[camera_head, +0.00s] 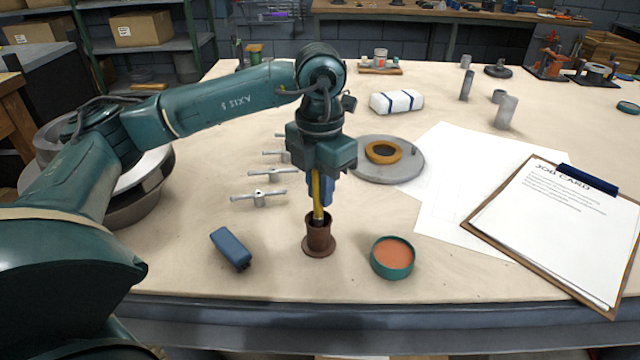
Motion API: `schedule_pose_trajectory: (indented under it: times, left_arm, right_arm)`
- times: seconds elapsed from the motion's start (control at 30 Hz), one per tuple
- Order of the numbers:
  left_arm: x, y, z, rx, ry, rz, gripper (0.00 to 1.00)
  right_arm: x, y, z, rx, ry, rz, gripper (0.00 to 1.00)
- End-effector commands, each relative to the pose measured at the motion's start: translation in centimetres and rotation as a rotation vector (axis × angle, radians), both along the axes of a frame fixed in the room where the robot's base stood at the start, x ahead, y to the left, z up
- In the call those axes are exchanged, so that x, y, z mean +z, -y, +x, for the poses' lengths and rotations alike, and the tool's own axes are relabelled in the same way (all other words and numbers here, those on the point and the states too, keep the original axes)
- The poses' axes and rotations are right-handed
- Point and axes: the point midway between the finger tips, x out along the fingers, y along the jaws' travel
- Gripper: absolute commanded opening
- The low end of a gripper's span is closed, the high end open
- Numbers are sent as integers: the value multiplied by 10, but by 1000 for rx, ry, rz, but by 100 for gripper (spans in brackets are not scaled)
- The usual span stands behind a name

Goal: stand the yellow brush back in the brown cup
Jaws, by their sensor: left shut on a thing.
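The brown cup (319,240) stands upright on its wide foot near the front middle of the table. The yellow brush (317,196) is upright, with its lower end at the mouth of the cup. I cannot tell how deep it sits inside. My left gripper (320,188) points down above the cup and is shut on the brush's handle. The upper part of the brush is hidden by the gripper. My right gripper is not in view.
A blue block (231,248) lies left of the cup and a green round tin (392,257) with orange contents stands right of it. Several metal T-handled pieces (259,198) lie behind left. A grey disc (388,160) with a yellow ring, papers and a clipboard (560,225) are to the right.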

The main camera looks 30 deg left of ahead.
Motion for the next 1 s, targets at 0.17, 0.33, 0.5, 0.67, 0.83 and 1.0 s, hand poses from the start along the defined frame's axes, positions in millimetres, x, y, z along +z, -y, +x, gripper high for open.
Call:
schedule_pose_trajectory:
  times: [0.17,0.33,0.5,0.67,0.83,1.0]
  left_arm:
    - [0,0,0,0,1,0,0]
    - [0,0,0,0,1,0,22]
    - [0,0,0,0,1,0,35]
    - [0,0,0,0,1,0,43]
    - [0,0,0,0,1,0,43]
    - [16,0,1,0,5,-1,43]
  right_arm:
    - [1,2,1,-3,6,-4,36]
    - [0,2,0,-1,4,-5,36]
    - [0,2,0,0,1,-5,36]
    - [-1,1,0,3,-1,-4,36]
    - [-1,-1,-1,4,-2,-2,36]
    - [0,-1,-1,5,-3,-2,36]
